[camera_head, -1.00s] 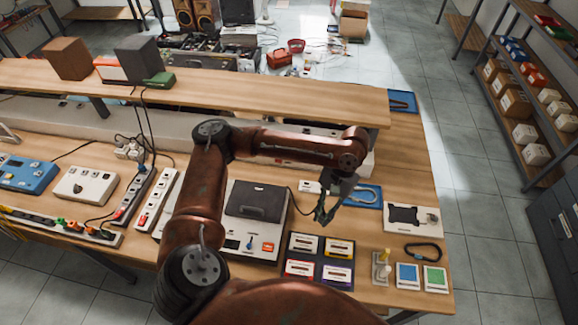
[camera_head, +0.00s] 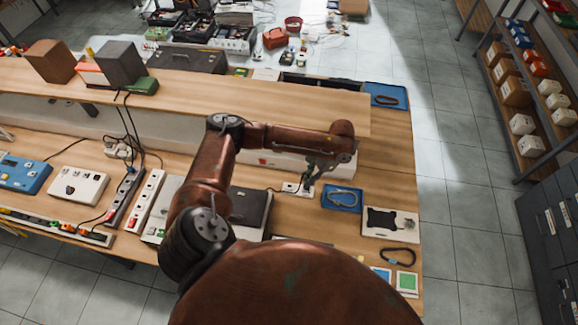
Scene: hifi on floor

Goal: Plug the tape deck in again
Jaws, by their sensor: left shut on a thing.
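The tape deck (camera_head: 249,206), a pale unit with a dark lid, lies on the bench, partly hidden behind my left arm. A thin dark cord leaves its right side toward a small white socket block (camera_head: 293,189). My left gripper (camera_head: 309,186) is at the right end of that block, fingers pointing down. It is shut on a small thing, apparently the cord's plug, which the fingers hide. I cannot tell whether the plug is in the block. My right gripper is not in view.
A blue tray (camera_head: 342,198) with a pale coiled cable lies just right of the gripper. A white board with a black shape (camera_head: 391,223) and a black loop (camera_head: 398,256) lie further right. Power strips (camera_head: 146,201) stand left. A raised shelf (camera_head: 210,98) runs behind.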

